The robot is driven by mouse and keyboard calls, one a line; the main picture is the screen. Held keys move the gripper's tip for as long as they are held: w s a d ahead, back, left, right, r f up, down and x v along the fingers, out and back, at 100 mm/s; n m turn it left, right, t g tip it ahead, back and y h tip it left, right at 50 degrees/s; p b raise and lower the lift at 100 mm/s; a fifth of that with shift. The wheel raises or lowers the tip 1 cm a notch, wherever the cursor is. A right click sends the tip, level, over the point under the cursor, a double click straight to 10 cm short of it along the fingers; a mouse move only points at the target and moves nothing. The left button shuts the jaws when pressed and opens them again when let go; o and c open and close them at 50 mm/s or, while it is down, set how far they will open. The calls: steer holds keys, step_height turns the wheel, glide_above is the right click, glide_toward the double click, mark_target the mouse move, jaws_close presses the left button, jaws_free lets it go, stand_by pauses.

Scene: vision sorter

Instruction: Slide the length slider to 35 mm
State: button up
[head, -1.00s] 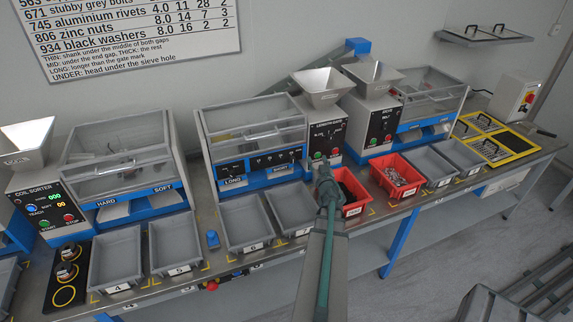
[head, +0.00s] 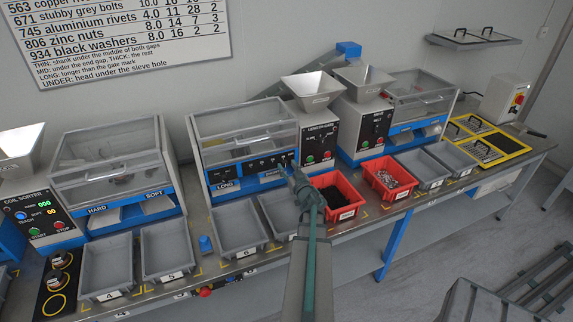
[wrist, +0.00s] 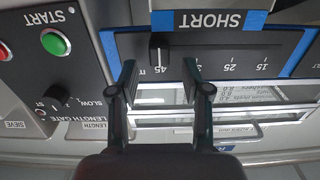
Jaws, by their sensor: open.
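The length slider (wrist: 158,45) is a black knob on a dark scale in the wrist view, which shows the panel upside down. It stands by the 45 mark, at the left end there; the 25 and 15 marks lie to its right. The stretch around 35 is partly hidden by a finger. My gripper (wrist: 160,72) is open, its dark fingertips either side of the knob's line. The knob shows between and just beyond them; I cannot tell whether they touch it. In the head view my gripper (head: 303,180) is at the right end of the slider panel (head: 255,164).
The length gate control box (head: 320,138) stands right of the slider panel; its green start button (wrist: 55,42) and black speed knob (wrist: 57,94) lie close left of my gripper in the wrist view. A red bin (head: 358,207) and grey trays (head: 262,240) stand in front.

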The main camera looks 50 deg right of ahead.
steer(key=shift+x, duration=0.75)
jaws_close()
